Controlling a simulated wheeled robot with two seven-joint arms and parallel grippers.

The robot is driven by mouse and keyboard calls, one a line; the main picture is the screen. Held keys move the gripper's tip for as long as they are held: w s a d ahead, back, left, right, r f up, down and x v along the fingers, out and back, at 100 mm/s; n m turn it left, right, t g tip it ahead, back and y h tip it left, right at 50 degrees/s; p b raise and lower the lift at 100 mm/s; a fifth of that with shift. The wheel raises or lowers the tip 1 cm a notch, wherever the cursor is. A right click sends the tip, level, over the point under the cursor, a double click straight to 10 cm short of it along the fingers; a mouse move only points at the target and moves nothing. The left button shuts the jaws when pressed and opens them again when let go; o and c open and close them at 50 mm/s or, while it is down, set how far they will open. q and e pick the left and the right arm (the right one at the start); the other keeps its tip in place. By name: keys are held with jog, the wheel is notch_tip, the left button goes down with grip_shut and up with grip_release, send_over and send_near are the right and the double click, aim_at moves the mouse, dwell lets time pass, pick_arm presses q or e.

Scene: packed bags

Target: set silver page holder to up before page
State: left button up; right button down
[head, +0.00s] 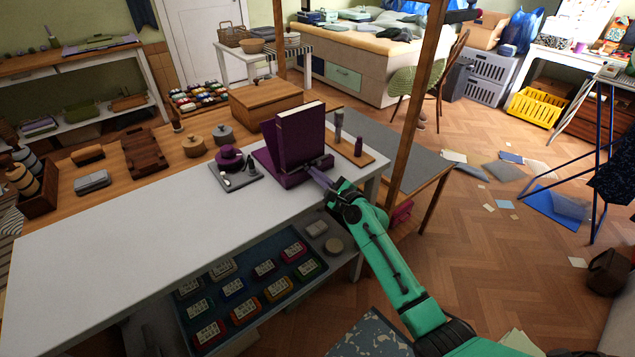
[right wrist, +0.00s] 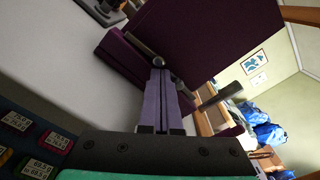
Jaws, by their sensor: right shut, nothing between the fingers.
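A purple book stand (head: 262,163) stands on the white table with an upright purple book (head: 300,135) on it. A small silver page holder (head: 321,161) lies low across the book's front near the stand's ledge. My left gripper is not in view.
A grey tray (head: 246,181) with a purple hat-shaped object is left of the stand. A wooden tray (head: 368,157) with two upright tools is at its right. A wooden post (head: 414,100) rises farther right. The front of the white table (head: 120,250) is clear.

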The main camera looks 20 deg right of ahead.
jog(key=shift+r+n, duration=0.45)
jog(key=shift+n, duration=0.25)
jog(key=n, duration=0.1)
jog(key=r+n+p, duration=0.1)
jog(key=shift+s+a+r+n, duration=0.15)
jog(key=shift+a+r+n, duration=0.05)
jog(key=shift+r+n, duration=0.1)
jog(key=n, duration=0.1)
jog(key=a+r+n+p, duration=0.1)
jog(key=n, duration=0.1)
jog(key=r+n, duration=0.1)
jog(key=n, duration=0.1)
jog(key=shift+s+a+r+p, duration=0.1)
jog(key=shift+s+a+p, duration=0.15)
jog(key=shift+p, duration=0.05)
jog(key=n, duration=0.1)
jog(key=a+n, duration=0.1)
jog(key=n+p, duration=0.1)
jog(key=shift+s+a+r+n, duration=0.2)
jog(key=shift+s+r+n, duration=0.1)
jog(key=shift+r+n, duration=0.1)
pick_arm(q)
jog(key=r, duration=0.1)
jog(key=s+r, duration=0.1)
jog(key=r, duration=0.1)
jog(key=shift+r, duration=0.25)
pick_arm(e)
jog(key=shift+n+t, duration=0.3)
